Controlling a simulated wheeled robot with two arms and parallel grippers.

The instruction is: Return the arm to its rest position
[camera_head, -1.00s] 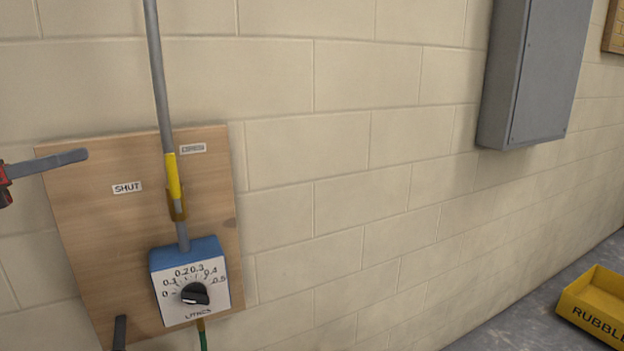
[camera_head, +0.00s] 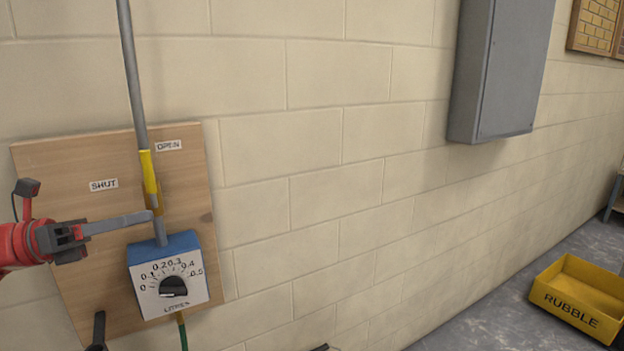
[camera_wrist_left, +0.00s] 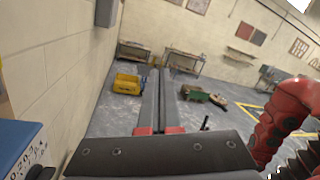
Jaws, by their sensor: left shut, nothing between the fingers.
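My left gripper (camera_head: 150,216) comes in from the left on a red arm. Its fingers are shut with nothing between them, and their tips overlap the grey pipe (camera_head: 132,75) just below the yellow handle (camera_head: 149,172); I cannot tell whether they touch. The handle lies along the pipe, beside the OPEN label (camera_head: 168,145) and right of the SHUT label (camera_head: 103,185). In the left wrist view the long grey fingers (camera_wrist_left: 160,75) point out into the room. My right gripper is not in view.
The wooden board (camera_head: 190,190) carries a blue dial box (camera_head: 172,283), its pointer near the top of the scale. A grey cabinet (camera_head: 495,70) hangs on the block wall. A yellow RUBBLE tub (camera_head: 575,310) stands on the floor. The left wrist view shows benches (camera_wrist_left: 184,58) and open floor.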

